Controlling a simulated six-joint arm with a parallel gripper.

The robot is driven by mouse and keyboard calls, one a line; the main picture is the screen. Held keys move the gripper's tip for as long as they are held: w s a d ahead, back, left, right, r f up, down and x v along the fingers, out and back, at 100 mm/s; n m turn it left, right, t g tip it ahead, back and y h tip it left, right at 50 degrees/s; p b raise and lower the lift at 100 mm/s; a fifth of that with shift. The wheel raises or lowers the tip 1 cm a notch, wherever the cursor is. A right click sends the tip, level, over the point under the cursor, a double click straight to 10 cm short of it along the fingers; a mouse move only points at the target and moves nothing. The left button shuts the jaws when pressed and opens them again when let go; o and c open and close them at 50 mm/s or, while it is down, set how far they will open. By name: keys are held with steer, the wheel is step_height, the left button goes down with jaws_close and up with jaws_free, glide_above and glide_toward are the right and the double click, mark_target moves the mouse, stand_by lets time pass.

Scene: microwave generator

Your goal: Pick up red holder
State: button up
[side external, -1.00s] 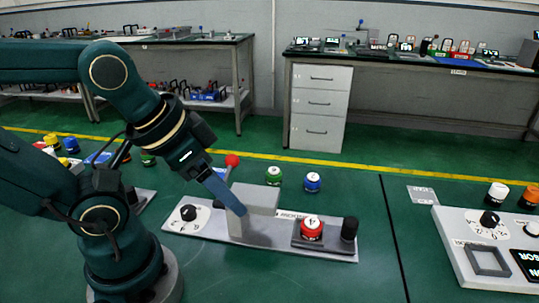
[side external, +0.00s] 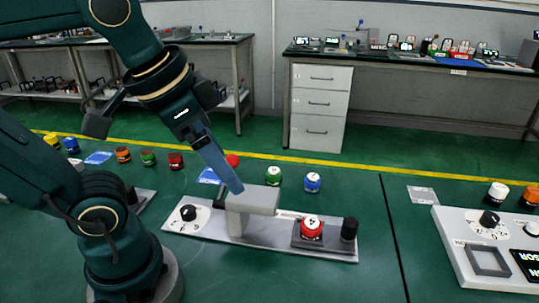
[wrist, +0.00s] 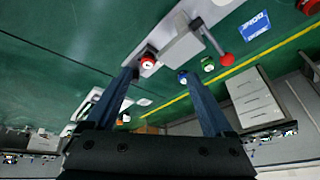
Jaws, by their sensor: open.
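A red holder (side external: 311,228) with a white-marked top sits upright on the dark square base at the right part of the grey panel (side external: 275,243). It also shows in the wrist view (wrist: 148,62), ahead of my left finger. In the wrist view my two fingers (wrist: 155,73) are spread apart.
A red-knobbed lever (side external: 232,160) stands behind the block, partly hidden by my finger. Black knobs sit at the panel's left (side external: 188,213) and right (side external: 349,229). Green (side external: 273,176) and blue (side external: 312,182) holders stand behind. Another panel (side external: 480,255) is at right.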

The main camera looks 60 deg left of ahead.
steer(key=w+m+g+y, duration=0.1)
steer(key=m, duration=0.2)
steer(key=m+t+y, duration=0.4)
steer(key=m+y, duration=0.6)
steer(key=m, duration=1.1)
glide_above(313, 228)
steer(key=s+d, duration=0.3)
steer(key=d, duration=0.1)
steer(key=shift+n, duration=0.3)
step_height(313, 228, down, 16)
steer(key=shift+w+a+f, duration=0.1)
steer(key=shift+a+f, duration=0.1)
steer(key=shift+f, duration=0.1)
steer(key=shift+x, duration=2.4)
steer(key=shift+d, duration=0.1)
jaws_close()
